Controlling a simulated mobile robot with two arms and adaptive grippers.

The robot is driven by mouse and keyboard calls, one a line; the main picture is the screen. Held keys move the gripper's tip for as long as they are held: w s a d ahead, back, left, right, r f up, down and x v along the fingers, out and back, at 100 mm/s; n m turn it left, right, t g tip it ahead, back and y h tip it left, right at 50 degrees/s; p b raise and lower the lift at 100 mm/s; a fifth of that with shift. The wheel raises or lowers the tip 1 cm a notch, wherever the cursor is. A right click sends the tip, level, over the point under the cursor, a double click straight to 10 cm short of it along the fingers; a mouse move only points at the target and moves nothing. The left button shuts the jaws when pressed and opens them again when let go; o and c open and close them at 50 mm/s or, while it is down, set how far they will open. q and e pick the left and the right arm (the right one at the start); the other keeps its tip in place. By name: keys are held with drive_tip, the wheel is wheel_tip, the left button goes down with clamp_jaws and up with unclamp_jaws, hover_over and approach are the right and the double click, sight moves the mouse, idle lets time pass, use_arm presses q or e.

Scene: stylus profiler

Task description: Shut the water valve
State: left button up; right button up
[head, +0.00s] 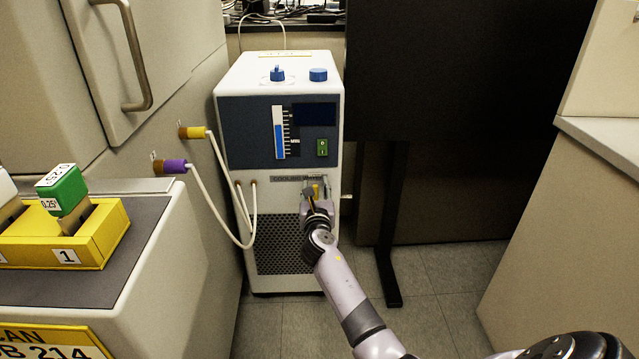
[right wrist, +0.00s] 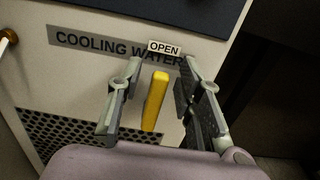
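The water valve's yellow lever (right wrist: 155,100) is on the front of the white chiller (head: 285,185), below the label "COOLING WATER" (right wrist: 95,42). The lever points up toward the small "OPEN" tag (right wrist: 164,48). It also shows small in the head view (head: 316,190). My right gripper (right wrist: 158,85) is open, with one finger on each side of the lever and gaps between them and it. In the head view my right gripper (head: 317,195) covers much of the valve. My left gripper is not in view.
Two white hoses with yellow (head: 193,132) and purple (head: 174,166) connectors run from the left wall to the chiller. A yellow block holder (head: 105,235) stands on the left bench. A black table leg (head: 390,230) stands right of the chiller. Floor between is clear.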

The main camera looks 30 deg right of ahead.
drive_tip(key=shift+w+d, duration=0.1)
clamp_jaws()
idle(0.5)
